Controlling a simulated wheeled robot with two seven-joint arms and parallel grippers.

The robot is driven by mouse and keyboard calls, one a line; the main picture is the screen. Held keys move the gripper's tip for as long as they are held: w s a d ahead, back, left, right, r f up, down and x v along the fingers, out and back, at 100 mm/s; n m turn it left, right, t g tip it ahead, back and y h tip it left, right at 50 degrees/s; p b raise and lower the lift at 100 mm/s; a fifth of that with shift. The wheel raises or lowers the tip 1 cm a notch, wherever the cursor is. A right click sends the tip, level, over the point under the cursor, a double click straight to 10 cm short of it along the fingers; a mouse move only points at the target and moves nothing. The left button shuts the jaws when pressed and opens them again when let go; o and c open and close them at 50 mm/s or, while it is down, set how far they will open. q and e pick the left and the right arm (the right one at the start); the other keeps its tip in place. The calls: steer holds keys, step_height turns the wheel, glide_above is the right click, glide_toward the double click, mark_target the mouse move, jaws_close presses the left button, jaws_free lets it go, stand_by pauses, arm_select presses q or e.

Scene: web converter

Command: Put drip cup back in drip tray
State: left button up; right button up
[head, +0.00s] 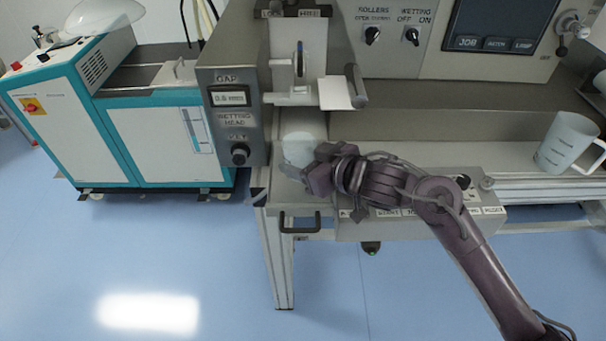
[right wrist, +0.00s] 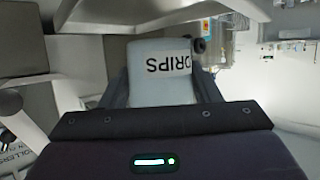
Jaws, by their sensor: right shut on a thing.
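The white drip cup (head: 303,126) is in front of the machine, below the gap and wetting head unit. In the right wrist view the cup (right wrist: 160,72) shows upside-down "DRIPS" lettering and sits between both fingers. My right gripper (head: 297,158) is shut on it, with the arm reaching in from the lower right. The cup's lower part is partly hidden by the gripper in the head view. I cannot clearly make out the drip tray; the cup and gripper may cover it. My left gripper is not in view.
A white measuring jug (head: 567,143) stands on the ledge at the right. The control box (head: 240,112) is just left of the cup, and a white plate (head: 337,93) juts out above it. A front handle (head: 300,222) is below. A teal and white cabinet (head: 150,130) stands at left.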

steer(key=shift+f, duration=1.95)
steer(key=shift+s+f, duration=0.1)
steer(key=shift+f, duration=0.1)
steer(key=o, duration=1.1)
steer(key=shift+c, duration=0.2)
steer(key=shift+r, duration=0.2)
steer(key=v, duration=1.2)
